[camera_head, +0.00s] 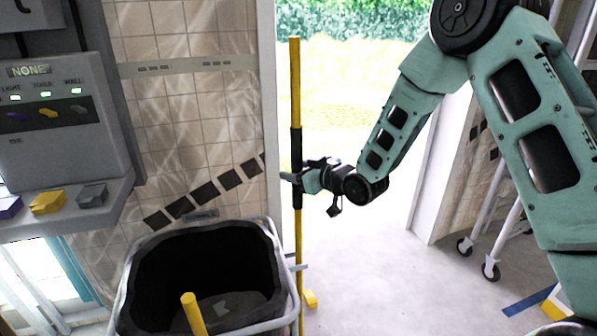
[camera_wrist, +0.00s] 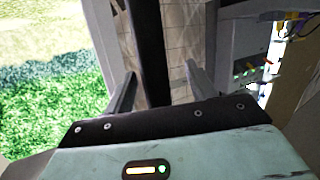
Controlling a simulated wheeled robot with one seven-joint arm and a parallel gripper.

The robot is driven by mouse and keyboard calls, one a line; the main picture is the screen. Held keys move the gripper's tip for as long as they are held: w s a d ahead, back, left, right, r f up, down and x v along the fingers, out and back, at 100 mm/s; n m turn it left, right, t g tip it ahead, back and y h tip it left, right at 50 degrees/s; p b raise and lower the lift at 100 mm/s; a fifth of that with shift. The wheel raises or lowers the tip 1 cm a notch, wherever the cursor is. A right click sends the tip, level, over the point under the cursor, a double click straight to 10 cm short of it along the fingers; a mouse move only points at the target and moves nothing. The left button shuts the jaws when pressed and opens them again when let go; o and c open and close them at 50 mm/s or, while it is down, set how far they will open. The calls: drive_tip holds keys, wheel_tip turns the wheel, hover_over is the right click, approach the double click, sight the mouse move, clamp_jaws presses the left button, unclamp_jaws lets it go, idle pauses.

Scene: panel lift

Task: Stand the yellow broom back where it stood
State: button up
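The yellow broom (camera_head: 296,90) stands upright in the doorway, just right of the cart with the dark bin. It has a black sleeve around the middle of its handle, and a small yellow part (camera_head: 310,299) shows near the floor. My gripper (camera_head: 294,177) is at the black sleeve, level with it. In the wrist view the black sleeve (camera_wrist: 150,50) runs between the two fingers of my gripper (camera_wrist: 161,72). A clear gap shows on the right of the sleeve and a narrow one on the left, so the fingers look open around it. The broom's foot is partly hidden.
A dark bin in a grey frame (camera_head: 270,232) stands left of the broom. Another yellow pole (camera_head: 194,315) rises in front of it. A grey control panel (camera_head: 50,120) is on the left wall. A wheeled rack (camera_head: 490,225) stands right. Floor between is clear.

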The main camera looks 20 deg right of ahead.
drive_tip(key=shift+f, duration=0.15)
drive_tip(key=b+v, duration=1.2)
drive_tip(key=v, duration=0.5)
drive_tip(key=shift+d+b, duration=0.2)
drive_tip(key=shift+b, duration=0.15)
drive_tip(key=shift+s, duration=0.15)
